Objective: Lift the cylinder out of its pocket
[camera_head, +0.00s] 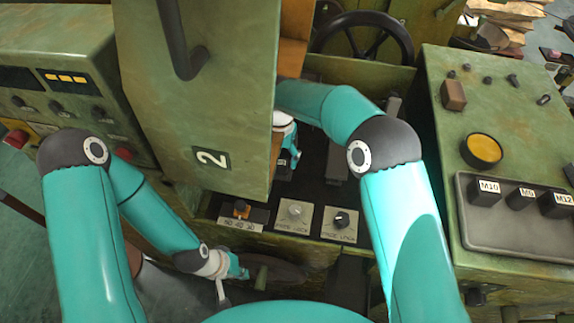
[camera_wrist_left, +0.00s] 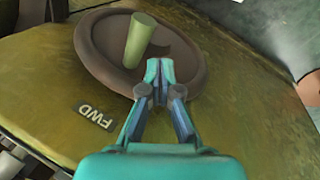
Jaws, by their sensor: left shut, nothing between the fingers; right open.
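No cylinder lying in a pocket can be made out with certainty. A pale green cylindrical peg (camera_wrist_left: 139,41) stands up from a round dark brown wheel or dish (camera_wrist_left: 108,60) in the left wrist view; I cannot tell whether it is a handle. My left gripper (camera_head: 243,273) is shut and empty, low in the head view; in the left wrist view its fingertips (camera_wrist_left: 159,70) are over the wheel, just right of the peg. My right gripper (camera_head: 294,158) is open inside the dark machine bay, partly hidden by the green guard numbered 2 (camera_head: 190,110).
Two knob plates (camera_head: 294,215) and a small selector (camera_head: 241,209) line the bay's front. A black handwheel (camera_head: 362,35) stands behind.

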